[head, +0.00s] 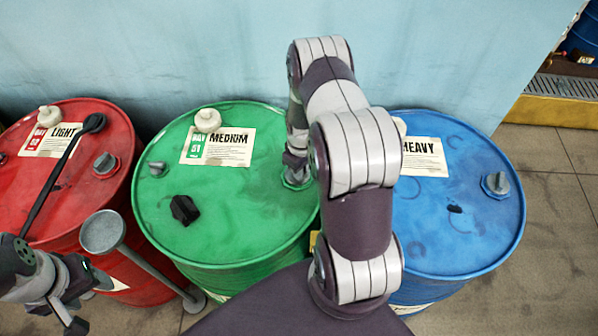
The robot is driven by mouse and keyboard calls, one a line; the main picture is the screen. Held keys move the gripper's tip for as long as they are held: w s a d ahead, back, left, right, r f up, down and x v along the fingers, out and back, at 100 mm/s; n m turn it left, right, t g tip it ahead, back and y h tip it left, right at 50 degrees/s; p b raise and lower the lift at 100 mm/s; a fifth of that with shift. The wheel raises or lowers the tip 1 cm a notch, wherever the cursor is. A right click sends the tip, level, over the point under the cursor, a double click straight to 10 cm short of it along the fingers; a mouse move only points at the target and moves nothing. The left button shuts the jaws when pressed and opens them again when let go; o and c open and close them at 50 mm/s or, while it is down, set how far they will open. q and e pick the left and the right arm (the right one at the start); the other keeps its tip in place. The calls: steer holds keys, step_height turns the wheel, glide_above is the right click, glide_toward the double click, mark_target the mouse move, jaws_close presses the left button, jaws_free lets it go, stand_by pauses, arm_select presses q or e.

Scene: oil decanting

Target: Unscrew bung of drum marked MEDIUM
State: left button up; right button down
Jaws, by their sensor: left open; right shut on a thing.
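The green drum (228,220) with the MEDIUM label (217,147) stands upright in the middle of the head view. My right gripper (295,174) points down at the right side of its lid and is shut on the bung (297,183), which sits low between the fingers and is mostly hidden. I cannot tell whether the bung has lifted from its hole. My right arm covers the drum's right edge. My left gripper (88,302) is open and empty at the lower left, in front of the red drum.
A red drum (105,205) marked LIGHT, with a long black tool (68,165) across it, stands left. A blue drum (455,235) marked HEAVY stands right. The green lid also carries a white cap (207,120), a grey plug (157,168) and a black knob (185,210). A grey rod-like stand (103,232) is lower left.

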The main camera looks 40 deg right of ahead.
steer(key=n, duration=0.5)
steer(key=shift+w+d+n, duration=0.15)
steer(key=shift+d+n, duration=0.15)
steer(key=shift+n, duration=0.1)
steer(key=n, duration=0.4)
steer(key=shift+w+d, duration=0.2)
steer(key=shift+r+p, duration=0.9)
steer(key=shift+r, duration=0.55)
